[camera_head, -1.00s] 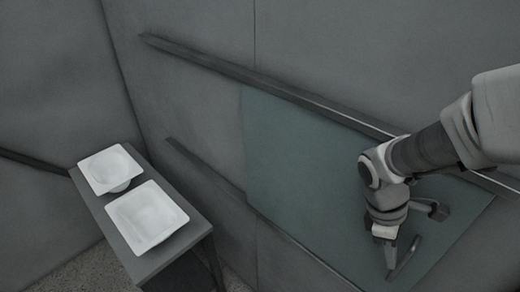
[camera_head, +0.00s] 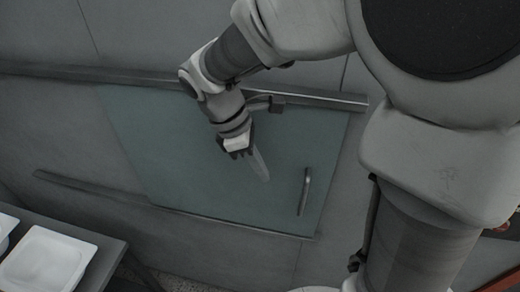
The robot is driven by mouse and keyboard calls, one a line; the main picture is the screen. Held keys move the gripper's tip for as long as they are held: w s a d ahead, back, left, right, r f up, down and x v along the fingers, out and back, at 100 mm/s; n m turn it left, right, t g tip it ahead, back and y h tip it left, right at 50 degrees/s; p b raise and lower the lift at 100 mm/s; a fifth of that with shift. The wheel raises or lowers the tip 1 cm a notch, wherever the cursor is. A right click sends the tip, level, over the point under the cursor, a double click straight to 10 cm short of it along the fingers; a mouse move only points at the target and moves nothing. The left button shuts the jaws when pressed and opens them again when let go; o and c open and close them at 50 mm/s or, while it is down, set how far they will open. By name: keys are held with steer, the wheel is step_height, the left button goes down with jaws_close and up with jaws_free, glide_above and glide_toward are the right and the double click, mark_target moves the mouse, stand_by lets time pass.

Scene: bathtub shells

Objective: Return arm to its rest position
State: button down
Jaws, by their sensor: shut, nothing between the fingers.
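My arm reaches from the upper right in the head view, bent at the elbow, with its wrist pointing down. My gripper (camera_head: 257,163) is at its end, in front of the greenish panel (camera_head: 170,150) on the wall. The fingers look shut as one narrow pale shape, with nothing held. I cannot tell how far the fingertips are from the panel.
A vertical handle (camera_head: 305,191) is on the panel, right of my gripper. An upper rail (camera_head: 120,75) and a lower rail (camera_head: 100,190) run along the wall. White shells (camera_head: 47,262) sit on a dark table (camera_head: 105,262) at lower left.

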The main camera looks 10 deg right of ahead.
steer(key=s+d+r+m+t+y, duration=0.2)
steer(key=s+d+r+m+t, duration=0.1)
steer(key=m, duration=0.5)
steer(key=s+d+r+m+t+y+b, duration=0.1)
steer(key=s+d+r+m+t+y, duration=0.1)
steer(key=s+m, duration=0.4)
steer(key=shift+s+d+r+m+t+b, duration=0.3)
steer(key=shift+d+r+m+t, duration=0.45)
steer(key=shift+r+m, duration=0.2)
steer(key=shift+d, duration=0.1)
